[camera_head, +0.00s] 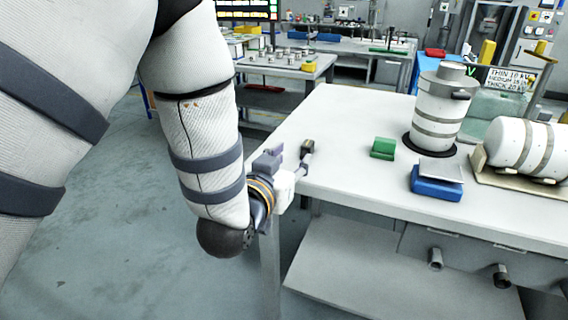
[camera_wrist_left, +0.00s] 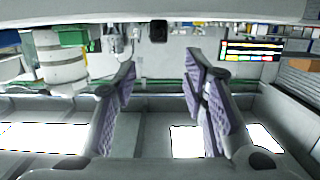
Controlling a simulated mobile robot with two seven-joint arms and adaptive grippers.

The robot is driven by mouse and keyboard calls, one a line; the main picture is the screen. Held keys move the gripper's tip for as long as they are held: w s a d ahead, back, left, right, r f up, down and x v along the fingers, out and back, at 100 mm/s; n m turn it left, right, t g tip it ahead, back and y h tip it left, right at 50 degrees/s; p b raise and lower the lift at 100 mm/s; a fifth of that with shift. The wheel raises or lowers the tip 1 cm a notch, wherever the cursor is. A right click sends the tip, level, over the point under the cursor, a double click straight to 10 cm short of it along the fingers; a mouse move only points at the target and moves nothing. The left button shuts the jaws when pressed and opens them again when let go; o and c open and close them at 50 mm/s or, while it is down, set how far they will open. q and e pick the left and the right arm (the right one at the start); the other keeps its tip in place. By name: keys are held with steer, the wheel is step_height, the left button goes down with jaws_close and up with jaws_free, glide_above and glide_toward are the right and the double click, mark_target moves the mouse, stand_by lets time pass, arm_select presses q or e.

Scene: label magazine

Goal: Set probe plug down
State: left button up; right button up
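My left gripper (camera_head: 288,160) is just off the left edge of the white table at about table-top height. In the left wrist view, which is upside down, my left gripper (camera_wrist_left: 160,72) has its two purple-padded fingers well apart. Nothing shows between them. A small black piece (camera_wrist_left: 158,31) shows against the pale table surface beyond the fingertips; I cannot tell if it is the probe plug. No probe plug can be made out for certain in the head view. My right gripper is in neither view.
The white table (camera_head: 345,185) holds a green block (camera_head: 382,148), a blue block (camera_head: 437,186), an upright white cylinder (camera_head: 440,110) and a lying cylinder (camera_head: 520,145) on a cradle. The table's near left part is mostly clear. Another bench (camera_head: 290,65) stands behind.

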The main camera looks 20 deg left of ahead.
arm_select(q)
steer(key=s+a+f+g, duration=0.1)
steer(key=s+f+g, duration=0.3)
steer(key=s+f, duration=0.45)
steer(key=s+a+f+g, duration=0.2)
steer(key=s+f+g, duration=0.3)
steer(key=f, duration=0.6)
steer(key=s+a+f+g, duration=0.1)
steer(key=s+f+g, duration=0.3)
steer(key=s, duration=0.9)
steer(key=s+a+f+g, duration=0.1)
steer(key=s+f+g, duration=0.4)
steer(key=s, duration=0.8)
step_height(320, 180, down, 2)
steer(key=shift+s+a+f+n, duration=0.2)
steer(key=shift+s+a+n, duration=0.05)
steer(key=shift+s+n, duration=0.15)
steer(key=shift+y, duration=0.3)
steer(key=shift+c, duration=0.7)
steer(key=shift+d, duration=0.15)
